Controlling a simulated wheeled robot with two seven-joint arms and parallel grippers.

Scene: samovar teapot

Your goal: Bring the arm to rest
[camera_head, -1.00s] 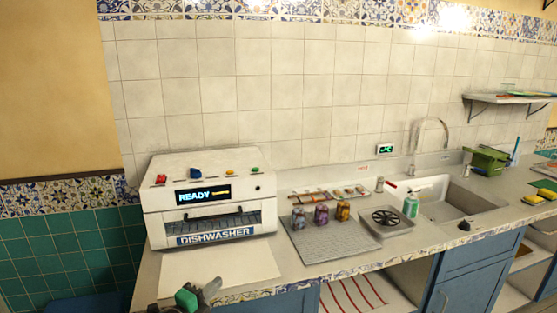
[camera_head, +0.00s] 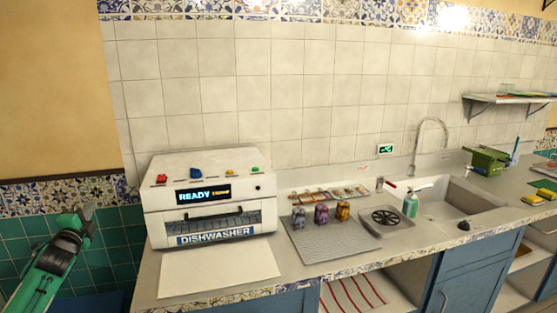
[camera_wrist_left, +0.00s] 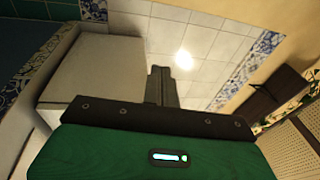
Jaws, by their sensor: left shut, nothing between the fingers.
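My left gripper (camera_head: 86,214) is at the left of the head view, in front of the green wall tiles and left of the counter. It is shut and empty, clear of the counter and the dishwasher. In the left wrist view its shut fingers (camera_wrist_left: 161,86) point up over the tiled wall, past the green wrist housing. My right gripper is not in view.
A white dishwasher (camera_head: 208,200) reading READY stands on the counter's left end, with a pale mat (camera_head: 215,278) before it. Several patterned cups (camera_head: 321,214) stand on a grey drying mat (camera_head: 325,242). A soap bottle (camera_head: 410,205) stands by the sink (camera_head: 455,207).

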